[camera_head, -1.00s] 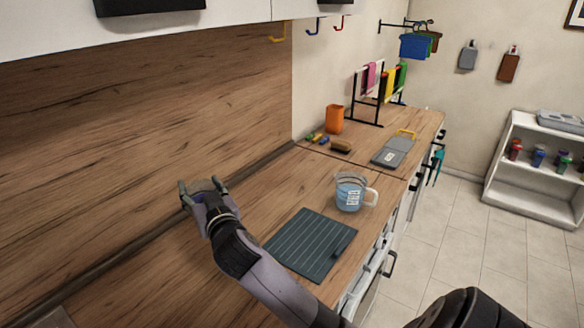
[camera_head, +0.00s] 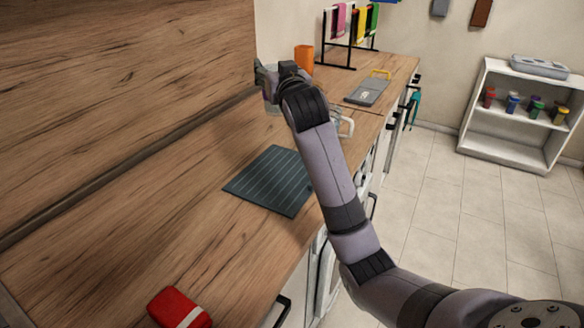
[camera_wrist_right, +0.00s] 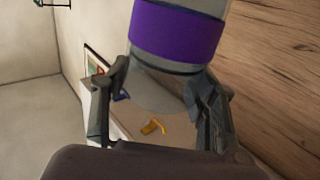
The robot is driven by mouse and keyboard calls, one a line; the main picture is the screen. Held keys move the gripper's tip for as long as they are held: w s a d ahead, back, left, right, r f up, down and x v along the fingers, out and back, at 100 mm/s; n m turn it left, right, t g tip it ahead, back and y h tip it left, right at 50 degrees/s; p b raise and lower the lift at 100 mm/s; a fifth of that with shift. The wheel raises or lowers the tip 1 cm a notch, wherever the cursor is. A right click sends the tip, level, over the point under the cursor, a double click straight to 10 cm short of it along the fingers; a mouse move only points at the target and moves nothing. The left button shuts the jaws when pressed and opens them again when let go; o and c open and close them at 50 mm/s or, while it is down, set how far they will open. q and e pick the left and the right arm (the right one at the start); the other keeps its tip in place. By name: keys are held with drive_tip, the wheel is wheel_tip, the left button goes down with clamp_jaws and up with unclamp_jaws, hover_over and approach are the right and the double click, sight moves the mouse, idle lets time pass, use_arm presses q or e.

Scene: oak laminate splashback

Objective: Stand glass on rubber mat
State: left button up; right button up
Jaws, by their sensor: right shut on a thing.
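The glass (camera_wrist_right: 178,32), a greyish see-through cylinder with a purple band, is between the fingers of my right gripper in the right wrist view. My right gripper (camera_head: 267,78) is shut on it, held up near the splashback, beyond the mat. In the head view the hand hides most of the glass. The rubber mat (camera_head: 262,182), dark and ribbed, lies flat on the wooden counter, nearer than the gripper. My right forearm covers part of its right edge. My left gripper is not in view.
A clear jug (camera_head: 346,125) stands beyond the mat, mostly hidden by my arm. An orange cup (camera_head: 304,58), a rack with cloths (camera_head: 350,35) and a grey board (camera_head: 368,91) are farther back. The counter left of the mat is clear.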

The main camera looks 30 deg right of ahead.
wheel_tip(320, 180, down, 19)
idle(0.4)
drive_tip(key=shift+f, duration=0.2)
drive_tip(key=o, duration=1.7)
drive_tip(key=shift+o, duration=0.2)
drive_tip(key=b+v, duration=0.1)
drive_tip(key=v, duration=1.1)
drive_tip(key=shift+r, duration=0.15)
drive_tip(key=shift+a, duration=0.1)
